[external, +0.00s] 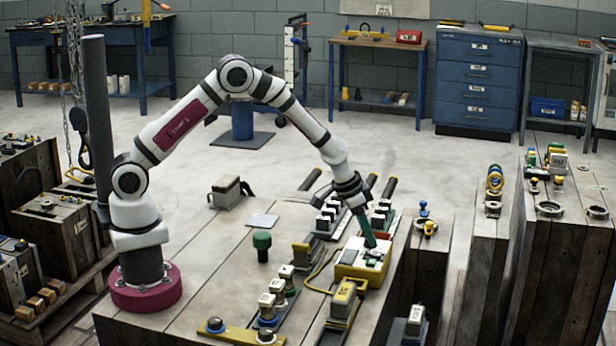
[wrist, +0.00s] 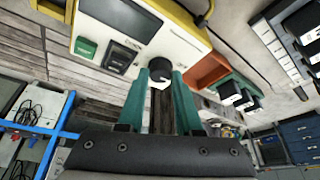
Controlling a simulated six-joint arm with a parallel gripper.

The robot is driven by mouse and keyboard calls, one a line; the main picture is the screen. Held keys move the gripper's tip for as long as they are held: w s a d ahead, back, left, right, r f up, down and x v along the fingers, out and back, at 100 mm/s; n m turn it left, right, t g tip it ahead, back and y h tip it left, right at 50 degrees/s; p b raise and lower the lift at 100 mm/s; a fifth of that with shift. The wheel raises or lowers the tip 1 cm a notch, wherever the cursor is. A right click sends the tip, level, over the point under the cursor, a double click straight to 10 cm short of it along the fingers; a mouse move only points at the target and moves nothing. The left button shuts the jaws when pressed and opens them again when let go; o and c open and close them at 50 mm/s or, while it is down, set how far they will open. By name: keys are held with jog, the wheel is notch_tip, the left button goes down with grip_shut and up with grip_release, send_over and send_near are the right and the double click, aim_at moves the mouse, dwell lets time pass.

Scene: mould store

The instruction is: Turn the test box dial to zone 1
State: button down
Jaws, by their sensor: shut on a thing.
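The test box (external: 349,270) is a yellow case with a white top, standing on the wooden bench at centre right in the external view. In the wrist view its white panel (wrist: 172,48) carries a dark screen (wrist: 122,12), a green button (wrist: 85,48), a black rocker switch (wrist: 121,58) and a round black dial (wrist: 159,71). My gripper (external: 369,243) points down onto the box top. In the wrist view its two green fingers (wrist: 160,80) are shut on the dial, one on each side. The dial is hidden in the external view, and I cannot read its zone setting.
A yellow connector block (external: 343,297) with a cable stands just in front of the box. Rows of white-capped connectors (external: 279,287) lie to its left. A green-topped knob (external: 262,241) stands farther left. The bench's right edge is close to the box.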

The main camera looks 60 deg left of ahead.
jog(key=shift+w+a+m+g+h, duration=0.15)
jog(key=shift+m+h, duration=0.2)
jog(key=shift+m, duration=0.7)
jog(key=shift+s+m+g+h, duration=0.15)
jog(key=shift+m+h, duration=0.25)
jog(key=shift+m, duration=0.6)
jog(key=shift+w+a+m+g+h, duration=0.1)
jog(key=shift+m+g+h, duration=0.2)
jog(key=shift+m, duration=0.75)
jog(key=c, duration=0.6)
grip_release()
jog(key=v, duration=1.5)
jog(key=shift+a+r, duration=0.1)
jog(key=shift+r, duration=0.25)
